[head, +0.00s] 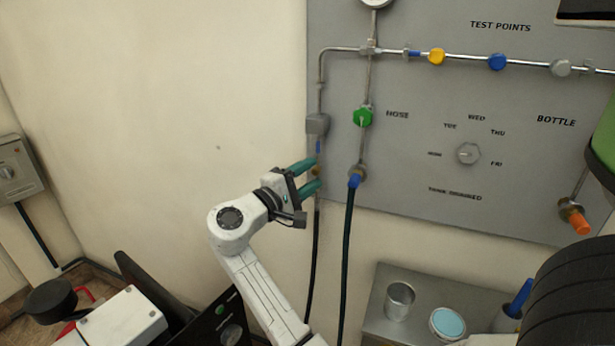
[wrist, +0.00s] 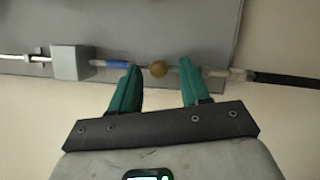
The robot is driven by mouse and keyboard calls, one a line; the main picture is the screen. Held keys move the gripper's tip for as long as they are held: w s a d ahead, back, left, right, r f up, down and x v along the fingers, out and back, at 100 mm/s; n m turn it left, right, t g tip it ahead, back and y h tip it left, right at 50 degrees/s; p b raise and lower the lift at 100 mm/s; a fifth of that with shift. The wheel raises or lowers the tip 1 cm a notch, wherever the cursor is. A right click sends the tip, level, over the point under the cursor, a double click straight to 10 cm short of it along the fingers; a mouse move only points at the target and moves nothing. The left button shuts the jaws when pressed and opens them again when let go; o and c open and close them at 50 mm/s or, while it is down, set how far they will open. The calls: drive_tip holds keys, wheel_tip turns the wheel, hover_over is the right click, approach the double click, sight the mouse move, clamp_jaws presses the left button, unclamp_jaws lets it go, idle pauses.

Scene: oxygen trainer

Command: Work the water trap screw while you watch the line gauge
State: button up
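The grey water trap block (head: 317,124) sits on the thin pipe at the panel's left edge; it also shows in the wrist view (wrist: 72,62). Below it is a blue section, then a small round brass knob (wrist: 158,69), which I take to be the screw. My gripper (head: 314,175) has teal fingers and is open in front of this line. In the wrist view the fingers (wrist: 161,68) are spread, one on each side of the knob, with gaps to it. The line gauge (head: 376,2) is cut off by the top edge, so its reading is hidden.
The grey panel (head: 420,210) carries a green valve knob (head: 362,117), a day dial (head: 467,154) and an orange-tipped fitting (head: 577,219). A metal cup (head: 399,300) stands on the shelf below.

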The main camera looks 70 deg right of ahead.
drive_tip(key=shift+a, duration=0.1)
drive_tip(key=b+v, duration=0.1)
drive_tip(key=v, duration=0.9)
drive_tip(key=shift+w+a, duration=0.15)
drive_tip(key=shift+a, duration=0.1)
drive_tip(key=shift+f, duration=0.1)
idle(1.5)
drive_tip(key=s+a+f+t+y, duration=0.2)
drive_tip(key=s+f+y, duration=0.1)
drive_tip(key=f, duration=0.5)
drive_tip(key=s+a+f+n+t+y, duration=0.1)
drive_tip(key=s+a+f+t+y, duration=0.15)
drive_tip(key=f, duration=0.55)
drive_tip(key=s+a+f+t+y, duration=0.2)
drive_tip(key=s+f+t+y, duration=0.15)
drive_tip(key=f, duration=0.35)
drive_tip(key=s+a+f+y, duration=0.4)
drive_tip(key=a, duration=0.3)
drive_tip(key=s+a+f+y+p, duration=0.1)
drive_tip(key=s+a+f+y, duration=0.3)
drive_tip(key=a, duration=0.3)
drive_tip(key=shift+a+p, duration=0.3)
